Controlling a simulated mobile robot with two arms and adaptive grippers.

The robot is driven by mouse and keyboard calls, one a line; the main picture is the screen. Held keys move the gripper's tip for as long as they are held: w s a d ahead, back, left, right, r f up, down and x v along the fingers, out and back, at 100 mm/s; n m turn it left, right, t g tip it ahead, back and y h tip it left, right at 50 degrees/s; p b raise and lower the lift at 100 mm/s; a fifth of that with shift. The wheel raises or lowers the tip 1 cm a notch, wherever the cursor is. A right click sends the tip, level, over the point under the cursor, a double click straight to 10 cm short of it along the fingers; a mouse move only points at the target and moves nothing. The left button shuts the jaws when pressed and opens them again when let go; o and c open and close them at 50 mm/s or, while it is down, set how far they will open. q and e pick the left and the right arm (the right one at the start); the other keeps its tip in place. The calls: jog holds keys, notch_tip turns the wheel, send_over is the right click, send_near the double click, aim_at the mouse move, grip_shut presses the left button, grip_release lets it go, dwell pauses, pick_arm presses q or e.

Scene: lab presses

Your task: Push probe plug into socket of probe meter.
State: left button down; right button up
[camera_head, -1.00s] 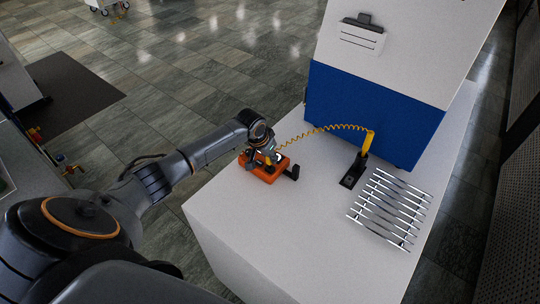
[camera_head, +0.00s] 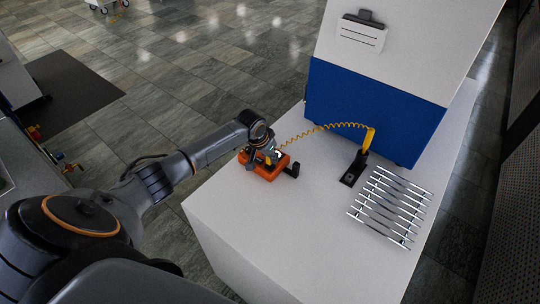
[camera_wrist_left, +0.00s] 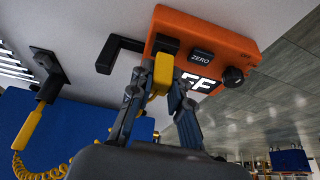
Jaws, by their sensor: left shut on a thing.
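The probe meter is an orange box (camera_head: 262,171) on the white bench, below my left gripper (camera_head: 268,153). In the left wrist view the meter (camera_wrist_left: 217,29) shows a ZERO button, a lit display and a black knob. My left gripper (camera_wrist_left: 157,80) is shut on the probe plug (camera_wrist_left: 163,73), a small yellow piece close against the meter's edge near a black block. Whether the plug sits in the socket cannot be told. A coiled yellow cord (camera_head: 312,131) runs from there to the yellow probe (camera_head: 368,140). My right gripper is not in view.
The probe stands in a black holder (camera_head: 349,179). A rack of metal bars (camera_head: 385,207) lies to its right. A blue and white machine (camera_head: 365,110) rises behind. A black bracket (camera_wrist_left: 113,52) juts from the meter's side. The bench front is clear.

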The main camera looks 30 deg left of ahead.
pick_arm(q)
jog(key=shift+f, duration=0.4)
jog(key=c, duration=1.2)
grip_release()
jog(key=shift+r, duration=0.1)
jog(key=shift+r, duration=0.1)
jog(key=v, duration=1.2)
